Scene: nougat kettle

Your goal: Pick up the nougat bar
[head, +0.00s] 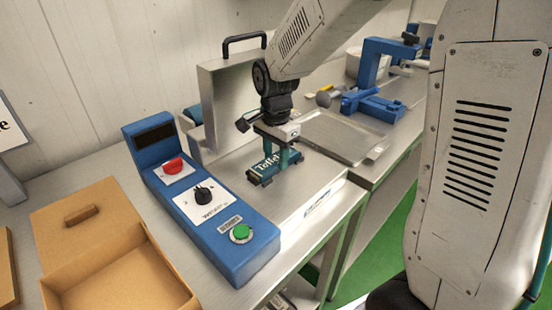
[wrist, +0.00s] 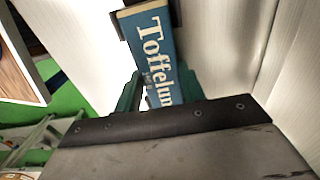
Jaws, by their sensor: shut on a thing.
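The nougat bar (head: 267,166) is a dark teal-blue block with pale lettering and black pieces at its ends. It is at the metal-topped machine, below my wrist. In the wrist view the bar (wrist: 152,45) shows a blue face reading "Toffelun", with its near end hidden by my gripper body. My gripper (head: 277,155) points down with its green fingers shut on the bar, one on each side. The fingers also show in the wrist view (wrist: 160,90). I cannot tell whether the bar touches the metal surface below.
A blue control box (head: 205,200) with red, black and green controls stands close left. A raised metal lid (head: 225,105) with a black handle is behind. An open cardboard box (head: 115,250) is front left. A metal tray (head: 345,138) and blue clamp-like tool (head: 373,85) are right.

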